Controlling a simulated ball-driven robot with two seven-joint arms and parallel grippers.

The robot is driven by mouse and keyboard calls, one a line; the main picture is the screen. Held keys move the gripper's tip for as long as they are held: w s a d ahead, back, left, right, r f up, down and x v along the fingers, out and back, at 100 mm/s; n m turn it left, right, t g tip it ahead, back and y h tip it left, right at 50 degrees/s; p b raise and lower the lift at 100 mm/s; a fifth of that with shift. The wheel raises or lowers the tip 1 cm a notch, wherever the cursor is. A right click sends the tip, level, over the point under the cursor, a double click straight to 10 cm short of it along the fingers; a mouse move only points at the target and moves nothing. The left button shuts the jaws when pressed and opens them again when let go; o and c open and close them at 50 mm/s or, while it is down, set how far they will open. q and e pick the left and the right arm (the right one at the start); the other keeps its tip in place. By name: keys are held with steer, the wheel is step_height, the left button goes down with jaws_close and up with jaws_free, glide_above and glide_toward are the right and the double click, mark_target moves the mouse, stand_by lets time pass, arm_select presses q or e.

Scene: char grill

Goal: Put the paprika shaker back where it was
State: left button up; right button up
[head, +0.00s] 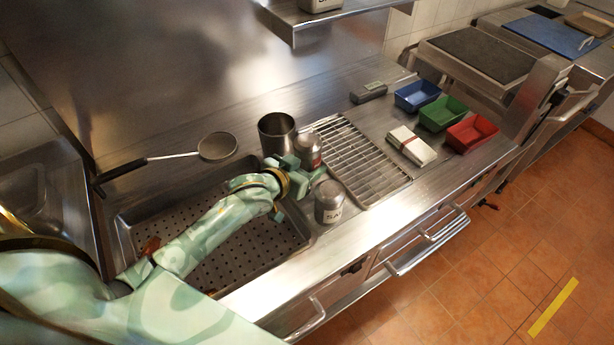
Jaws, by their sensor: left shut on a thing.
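A metal shaker with a red mark on its label (309,150), which looks like the paprika shaker, stands upright at the left edge of the wire rack. My left gripper (301,170) is shut on it from the near left side. The gripper hides its lower part, so I cannot tell whether its base touches the counter. A second metal shaker, labelled salt (329,202), stands upright on the counter just in front of the gripper. My right gripper is not in view.
A steel cup (276,134) stands close behind the gripper. A wire rack (366,165) lies to the right. A perforated pan (245,245) lies under my arm, with a ladle (217,146) behind it. Blue, green and red bins (472,134) stand further right.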

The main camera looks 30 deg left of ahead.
arm_select(q)
step_height(320, 180, down, 3)
steer(key=shift+f+b, duration=0.2)
steer(key=shift+b, duration=0.4)
steer(key=shift+r, duration=0.1)
steer(key=o, duration=1.1)
steer(key=shift+o, duration=0.2)
steer(key=shift+s, duration=0.1)
steer(key=p+v, duration=0.3)
steer(key=v, duration=0.9)
